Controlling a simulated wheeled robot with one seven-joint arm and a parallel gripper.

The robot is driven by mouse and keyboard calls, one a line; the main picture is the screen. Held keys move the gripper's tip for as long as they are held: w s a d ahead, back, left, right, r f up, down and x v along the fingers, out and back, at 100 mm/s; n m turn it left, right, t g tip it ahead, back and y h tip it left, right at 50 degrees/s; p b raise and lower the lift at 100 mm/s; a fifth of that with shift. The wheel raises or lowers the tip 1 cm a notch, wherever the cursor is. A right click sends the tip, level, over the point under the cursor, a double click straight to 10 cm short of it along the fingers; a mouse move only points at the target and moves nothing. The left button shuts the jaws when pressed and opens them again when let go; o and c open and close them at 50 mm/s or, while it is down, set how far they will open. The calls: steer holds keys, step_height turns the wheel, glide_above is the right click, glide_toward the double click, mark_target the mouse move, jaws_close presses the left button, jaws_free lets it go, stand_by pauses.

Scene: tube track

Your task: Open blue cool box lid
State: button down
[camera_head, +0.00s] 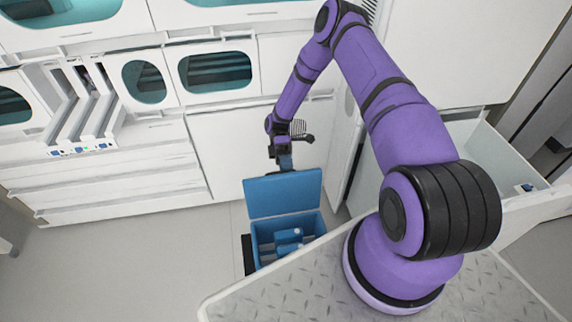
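The blue cool box (262,232) stands on the floor in front of the white cabinets. Its blue lid (284,193) is raised and stands upright at the back of the box, so the inside shows. Several blue items (288,240) lie inside the box. My gripper (285,163) is at the far end of my purple arm, just above and behind the lid's top edge. It seems to touch or nearly touch the lid, but I cannot tell which. Its fingers are too small and partly hidden to judge whether they are open or shut.
White drawers (110,185) and cabinets line the wall behind. A rack with white dividers (85,110) stands on the left counter. An open white drawer or bin (500,165) is at the right. My base platform fills the lower right. The floor left of the box is clear.

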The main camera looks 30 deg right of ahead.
steer(key=shift+s+d+f, duration=0.1)
steer(key=shift+f, duration=0.6)
steer(key=shift+d, duration=0.1)
steer(key=c, duration=1.2)
jaws_free()
steer(key=shift+o, duration=0.2)
steer(key=shift+w, duration=0.2)
steer(key=v, duration=1)
steer(key=shift+w+d, duration=0.2)
steer(key=shift+w, duration=0.15)
steer(key=shift+r, duration=0.15)
